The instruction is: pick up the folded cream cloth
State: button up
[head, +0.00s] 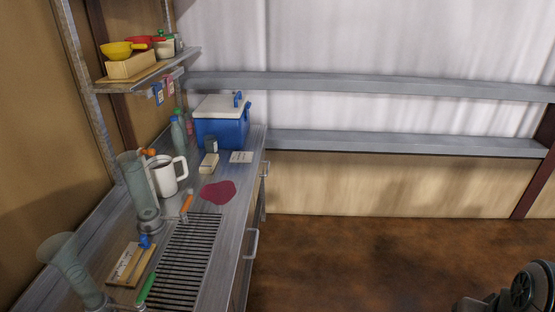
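A small cream block-like thing (208,163), which may be the folded cream cloth, lies on the metal counter (232,205) in front of the blue cooler. It is too small to tell cloth from a box. A flat whitish piece with faint marks (241,157) lies just to its right, apart from it. My gripper's fingers are not in view. Only a dark rounded part of my arm shows at the lower right, far from the counter.
A white mug (167,176), clear glass cylinder (138,190), bottle (178,135) and small dark jar (211,145) stand near the cream thing. A dark red flat patch (217,191) lies in front. The blue cooler (222,128) stands behind. Brown floor (380,260) is open to the right.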

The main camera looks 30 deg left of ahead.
aim_at(209, 164)
jog(key=i, duration=0.65)
jog(key=u, duration=0.35)
jog(key=i, duration=1.6)
jog(key=u, duration=1.25)
jog(key=i, duration=0.9)
jog(key=u, duration=1.4)
jog(key=i, duration=0.45)
jog(key=u, duration=0.4)
